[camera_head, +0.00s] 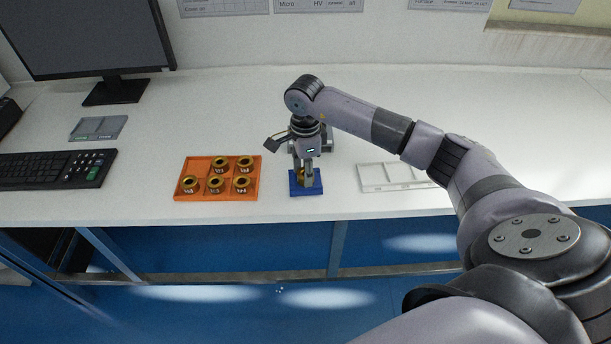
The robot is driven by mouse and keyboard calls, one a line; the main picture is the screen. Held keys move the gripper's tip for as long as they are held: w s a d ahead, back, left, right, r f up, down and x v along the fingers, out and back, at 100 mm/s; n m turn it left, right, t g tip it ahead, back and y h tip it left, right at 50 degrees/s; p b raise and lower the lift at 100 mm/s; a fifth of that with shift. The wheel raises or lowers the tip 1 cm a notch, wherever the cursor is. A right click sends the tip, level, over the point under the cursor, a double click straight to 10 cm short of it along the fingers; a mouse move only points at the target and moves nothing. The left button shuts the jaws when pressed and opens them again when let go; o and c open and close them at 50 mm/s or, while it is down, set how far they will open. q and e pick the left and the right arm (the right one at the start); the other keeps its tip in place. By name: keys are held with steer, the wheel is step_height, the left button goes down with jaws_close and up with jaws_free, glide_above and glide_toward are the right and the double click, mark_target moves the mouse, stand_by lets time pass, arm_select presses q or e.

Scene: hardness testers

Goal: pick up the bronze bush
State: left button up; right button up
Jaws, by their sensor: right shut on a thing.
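My right gripper (304,182) reaches down over a small blue block or tray (316,189) near the front of the white table. It is shut on a bronze bush (299,173), which shows only as a small golden patch between the fingers. The fingers hide most of the bush, and I cannot tell whether it touches the blue piece. Several more bronze bushes (220,164), with numbers on them, stand upright in an orange tray (182,190) to the left. My left gripper is not in view.
A white compartment tray (372,187) lies right of the gripper, partly behind my right arm. A keyboard (50,169), a grey tray (98,128) and a monitor (88,35) stand at the left. The table between the monitor and my arm is clear.

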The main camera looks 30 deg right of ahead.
jaws_close()
stand_by(0.3)
